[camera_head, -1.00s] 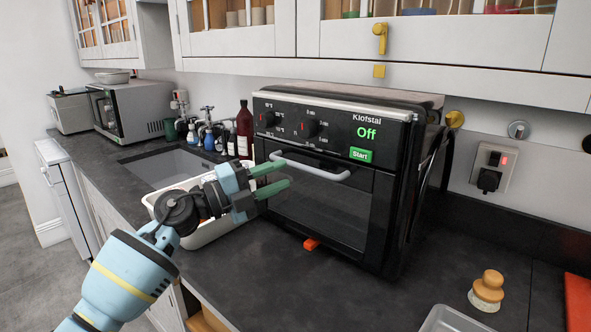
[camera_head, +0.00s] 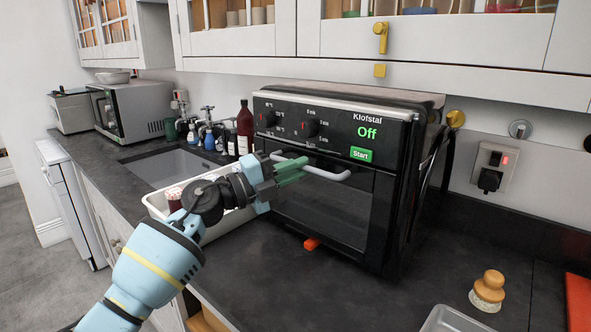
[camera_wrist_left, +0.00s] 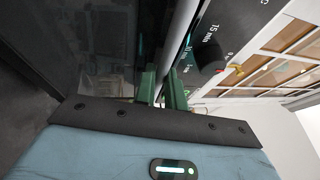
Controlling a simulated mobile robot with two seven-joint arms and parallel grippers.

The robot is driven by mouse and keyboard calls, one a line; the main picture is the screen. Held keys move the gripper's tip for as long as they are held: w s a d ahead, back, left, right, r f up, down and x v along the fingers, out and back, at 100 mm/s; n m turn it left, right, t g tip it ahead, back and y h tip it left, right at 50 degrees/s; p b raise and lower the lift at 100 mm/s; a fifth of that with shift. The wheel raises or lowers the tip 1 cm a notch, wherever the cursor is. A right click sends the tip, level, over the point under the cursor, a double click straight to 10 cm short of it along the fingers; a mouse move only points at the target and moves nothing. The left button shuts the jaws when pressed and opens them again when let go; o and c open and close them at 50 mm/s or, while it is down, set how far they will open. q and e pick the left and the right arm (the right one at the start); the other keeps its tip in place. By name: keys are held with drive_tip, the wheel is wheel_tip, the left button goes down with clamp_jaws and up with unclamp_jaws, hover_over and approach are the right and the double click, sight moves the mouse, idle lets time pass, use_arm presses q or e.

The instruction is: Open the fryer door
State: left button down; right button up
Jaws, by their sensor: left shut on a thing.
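The fryer (camera_head: 335,165) is a black oven-like box on the counter with a silver handle bar (camera_head: 330,174) across the top of its glass door (camera_head: 325,205). The door is shut, and the display reads "Off". My left gripper (camera_head: 292,170) is at the left part of the handle, its green fingers shut on the bar. In the left wrist view the green fingers (camera_wrist_left: 161,88) close around the grey handle bar (camera_wrist_left: 184,40), beside the control panel with a black knob (camera_wrist_left: 207,52). My right gripper is not in view.
A white tray (camera_head: 232,222) with a dark red jar (camera_head: 174,198) stands left of the fryer, by the sink (camera_head: 175,165). A wooden brush (camera_head: 488,287) and a clear tray (camera_head: 450,320) lie to the right. The counter in front of the fryer is mostly clear.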

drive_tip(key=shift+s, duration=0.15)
